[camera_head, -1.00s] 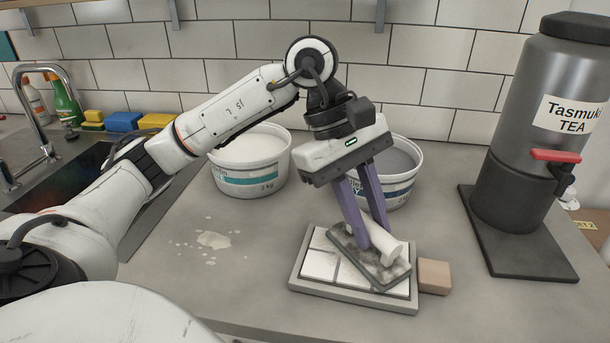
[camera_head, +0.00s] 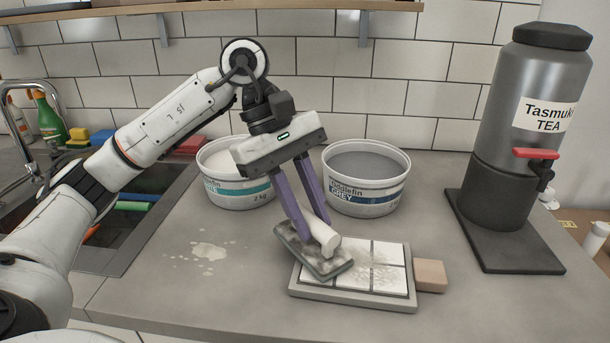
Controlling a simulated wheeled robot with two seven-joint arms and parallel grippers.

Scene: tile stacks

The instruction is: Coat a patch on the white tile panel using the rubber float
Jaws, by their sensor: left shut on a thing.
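The white tile panel (camera_head: 384,254) lies flat in a grey tray (camera_head: 345,297) on the counter. Greyish smears show on its tiles, mostly in the middle and right. The rubber float (camera_head: 327,268) has a grey-smeared plate and a white handle. My left gripper (camera_head: 318,228) is shut on the float's handle with its purple fingers. The float is over the panel's left side and sticks out past the tray's left edge. I cannot tell whether it touches the tiles. My right gripper is not in view.
A tub with white contents (camera_head: 237,188) and a tub of grey grout (camera_head: 366,182) stand behind the panel. A beige block (camera_head: 430,275) touches the tray's right side. A tea urn (camera_head: 523,150) stands at right. A white spill (camera_head: 208,251) and the sink (camera_head: 140,215) are at left.

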